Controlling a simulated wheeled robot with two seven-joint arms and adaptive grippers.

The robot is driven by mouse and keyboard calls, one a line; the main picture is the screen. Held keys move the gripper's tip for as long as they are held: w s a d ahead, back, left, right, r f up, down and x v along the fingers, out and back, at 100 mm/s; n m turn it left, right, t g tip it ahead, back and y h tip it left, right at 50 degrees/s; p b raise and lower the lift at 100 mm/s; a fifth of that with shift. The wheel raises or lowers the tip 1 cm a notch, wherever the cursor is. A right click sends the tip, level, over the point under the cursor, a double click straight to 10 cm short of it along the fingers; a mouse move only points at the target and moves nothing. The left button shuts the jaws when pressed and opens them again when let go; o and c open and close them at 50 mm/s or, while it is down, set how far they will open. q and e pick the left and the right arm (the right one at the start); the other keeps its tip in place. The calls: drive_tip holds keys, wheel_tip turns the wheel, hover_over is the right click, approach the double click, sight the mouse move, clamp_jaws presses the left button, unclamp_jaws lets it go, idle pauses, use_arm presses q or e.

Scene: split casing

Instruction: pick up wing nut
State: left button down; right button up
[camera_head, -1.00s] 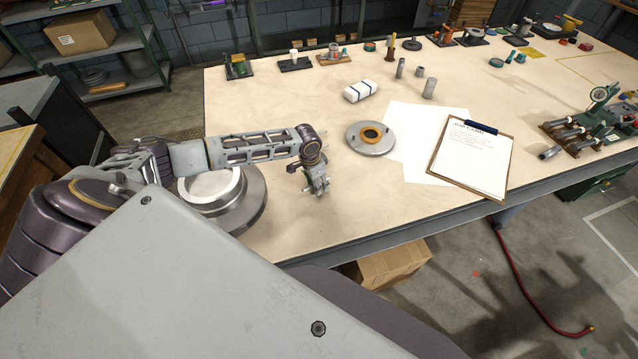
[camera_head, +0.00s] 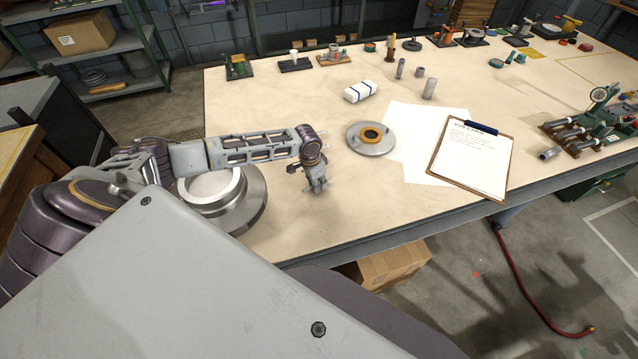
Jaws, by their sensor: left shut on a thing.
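My left gripper (camera_head: 317,188) points down over the bench, between the large round metal casing part (camera_head: 248,212) on its left and the smaller round metal disc (camera_head: 368,149) with an orange ring on its right. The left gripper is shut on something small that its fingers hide. I cannot make out a wing nut in this view, so I cannot confirm what is held. My left arm passes over the back edge of the large casing part. My right gripper is not in view.
The workbench (camera_head: 300,110) has free room around the left gripper. A clipboard (camera_head: 472,156) and paper lie to the right. A white bundle (camera_head: 360,91) and several small metal cylinders stand behind. Small fixtures line the back edge, and a green fixture (camera_head: 590,125) stands at the right.

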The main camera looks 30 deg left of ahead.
use_arm(q)
drive_tip(key=shift+r, duration=0.15)
wheel_tip(320, 180, up, 10)
drive_tip(key=shift+b, duration=0.45)
idle(0.5)
drive_tip(key=shift+f, duration=0.35)
